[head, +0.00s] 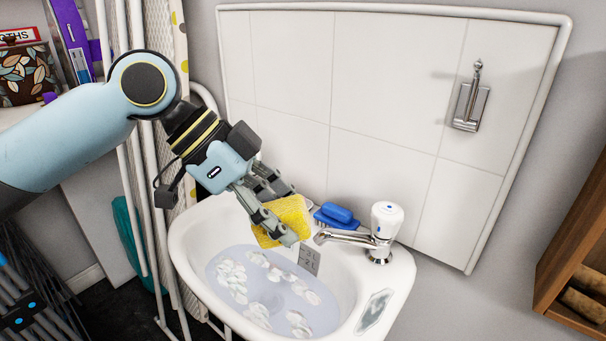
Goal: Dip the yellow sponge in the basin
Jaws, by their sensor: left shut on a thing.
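The yellow sponge (293,213) is at the back rim of the white basin, left of the tap. My left gripper (287,218) reaches in from the left and is shut on the sponge, with its fingers covering part of it. The basin (182,247) holds bluish water (283,285) with several patches of white suds. The sponge appears above the water's far edge; I cannot tell whether it touches the rim. My right gripper is not in view.
A chrome tap (345,238) with a white knob (385,220) stands right of the sponge. A blue brush (337,213) lies behind it on the rim. A small grey tag (309,259) hangs near the spout. A tiled wall (385,130) closes the back; a wooden shelf (575,260) is at right.

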